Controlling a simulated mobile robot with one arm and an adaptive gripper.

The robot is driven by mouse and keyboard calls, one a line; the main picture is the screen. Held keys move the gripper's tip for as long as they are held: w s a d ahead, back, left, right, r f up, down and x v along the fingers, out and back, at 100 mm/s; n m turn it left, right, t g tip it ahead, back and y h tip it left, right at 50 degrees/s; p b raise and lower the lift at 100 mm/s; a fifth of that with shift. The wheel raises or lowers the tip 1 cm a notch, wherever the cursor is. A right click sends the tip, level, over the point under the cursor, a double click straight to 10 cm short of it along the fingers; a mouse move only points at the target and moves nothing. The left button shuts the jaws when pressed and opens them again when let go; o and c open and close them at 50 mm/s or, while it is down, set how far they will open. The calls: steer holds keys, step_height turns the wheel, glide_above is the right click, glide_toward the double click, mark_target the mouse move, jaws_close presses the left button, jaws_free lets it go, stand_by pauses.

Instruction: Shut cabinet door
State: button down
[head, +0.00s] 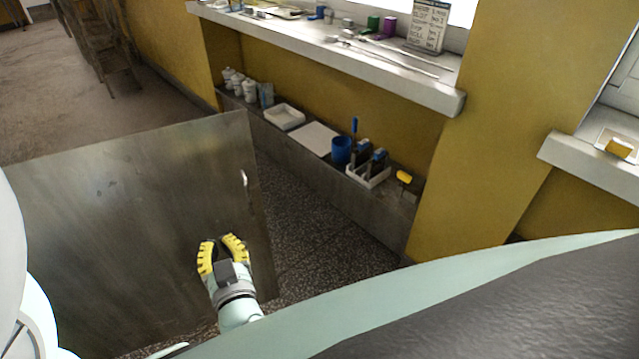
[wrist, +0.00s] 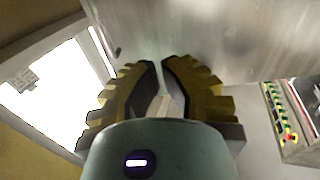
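The cabinet door (head: 130,220) is a large grey metal panel standing swung out on the left in the head view. It carries a small pale handle (head: 244,178) near its right edge. My gripper (head: 219,239), with yellow ribbed fingers, is low in front of the door's lower right part, below the handle. In the wrist view my gripper (wrist: 160,62) has its fingertips almost together with nothing between them. The door's metal face (wrist: 220,35) appears to fill the area ahead of the tips. I cannot tell whether they touch it. The cabinet's inside is hidden.
A low ledge (head: 335,205) in a yellow wall niche holds white trays (head: 285,116), a blue cup (head: 341,149) and several jars. A window sill (head: 330,45) with small items runs above. Speckled floor (head: 310,240) is clear right of the door.

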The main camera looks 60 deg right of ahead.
steer(key=f, duration=0.1)
glide_toward(211, 196)
steer(key=x, duration=0.8)
steer(key=shift+w+d, duration=0.1)
stand_by(0.5)
